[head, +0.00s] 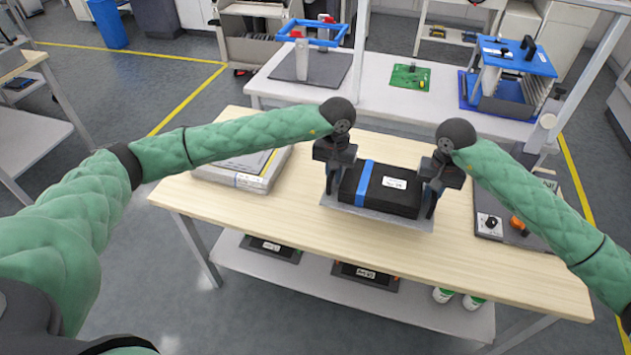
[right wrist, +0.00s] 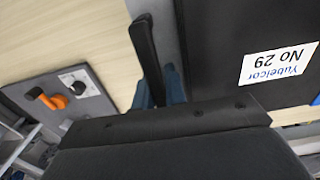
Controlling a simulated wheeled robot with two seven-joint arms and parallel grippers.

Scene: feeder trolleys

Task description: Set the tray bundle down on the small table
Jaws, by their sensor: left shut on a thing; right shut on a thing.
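The tray bundle (head: 402,198) is black with a blue strap around it and a white label, and a grey plate shows under it. It is over the wooden-topped small table (head: 290,223); I cannot tell whether it touches the top. My left gripper (head: 332,190) is shut on the bundle's left end. My right gripper (head: 434,205) is shut on its right end. In the right wrist view the bundle's black top (right wrist: 220,60) shows its label, "Yubelcor No 29", beside the dark gripper finger (right wrist: 148,60). The contact below is partly hidden.
A grey stack of flat packs (head: 240,170) lies on the table's left part. A grey panel with black and orange knobs (head: 508,225) lies at the right. Dark trays (head: 365,275) stand on the lower shelf. A white bench (head: 370,98) stands behind.

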